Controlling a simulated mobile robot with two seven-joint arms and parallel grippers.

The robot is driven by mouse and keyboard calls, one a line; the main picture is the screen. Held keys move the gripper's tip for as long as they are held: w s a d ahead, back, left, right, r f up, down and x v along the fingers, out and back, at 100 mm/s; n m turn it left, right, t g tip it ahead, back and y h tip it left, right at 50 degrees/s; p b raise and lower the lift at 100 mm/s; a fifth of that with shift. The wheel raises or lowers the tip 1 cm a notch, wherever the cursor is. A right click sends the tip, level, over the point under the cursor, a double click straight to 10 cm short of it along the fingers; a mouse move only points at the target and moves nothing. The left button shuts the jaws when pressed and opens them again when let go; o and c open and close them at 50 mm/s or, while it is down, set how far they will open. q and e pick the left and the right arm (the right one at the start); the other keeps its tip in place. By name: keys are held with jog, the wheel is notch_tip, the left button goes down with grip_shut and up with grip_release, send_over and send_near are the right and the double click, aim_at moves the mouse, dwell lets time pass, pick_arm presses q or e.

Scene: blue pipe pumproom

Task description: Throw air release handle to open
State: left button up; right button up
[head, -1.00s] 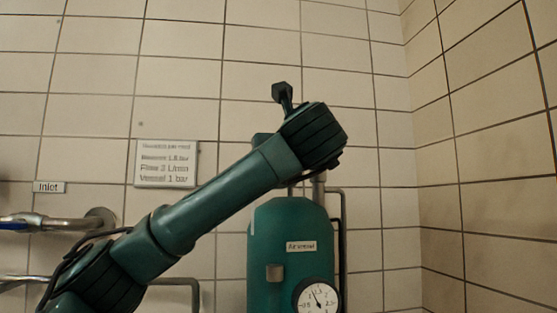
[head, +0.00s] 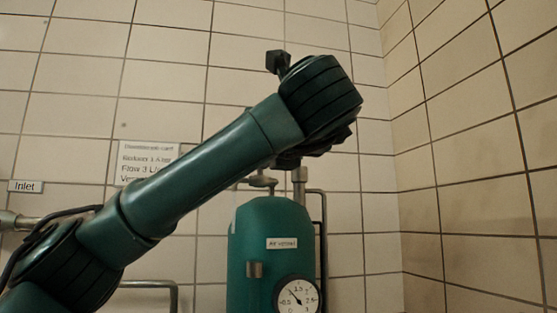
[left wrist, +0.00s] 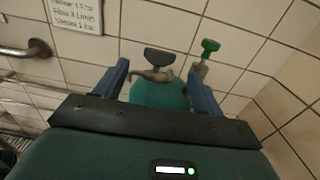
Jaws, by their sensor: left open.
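The teal air vessel (head: 270,225) stands against the tiled wall, with pipe fittings (head: 300,180) on its top. In the left wrist view, a black handle (left wrist: 159,57) and a green handle (left wrist: 210,46) stand above the vessel top (left wrist: 158,95). I cannot tell from any label which is the air release handle. My left gripper (left wrist: 158,67) is open and empty. Its blue fingers spread either side of the vessel top, with the black handle between their tips and the green one just right of the right finger. In the head view my left arm hides the handles and my gripper.
A round gauge (head: 297,296) and a small label (head: 282,243) are on the vessel front. A thin pipe (head: 323,240) runs down its right side. A wall sign (head: 147,160) and an inlet label (head: 25,186) are at left. The corner wall (head: 470,170) at right is bare.

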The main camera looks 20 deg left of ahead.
pick_arm(q)
jog(key=b+v, duration=0.2)
jog(key=v, duration=0.3)
jog(key=shift+s+b, duration=0.1)
jog(key=shift+b, duration=0.25)
pick_arm(e)
jog(key=shift+s+d+r+t, duration=0.2)
jog(key=shift+d+r+t, duration=0.05)
jog(key=shift+d+t, duration=0.15)
jog(key=shift+s+d+r+t, duration=0.2)
jog(key=shift+d+t, duration=0.1)
jog(key=shift+t, duration=0.1)
pick_arm(q)
jog(key=shift+d, duration=0.1)
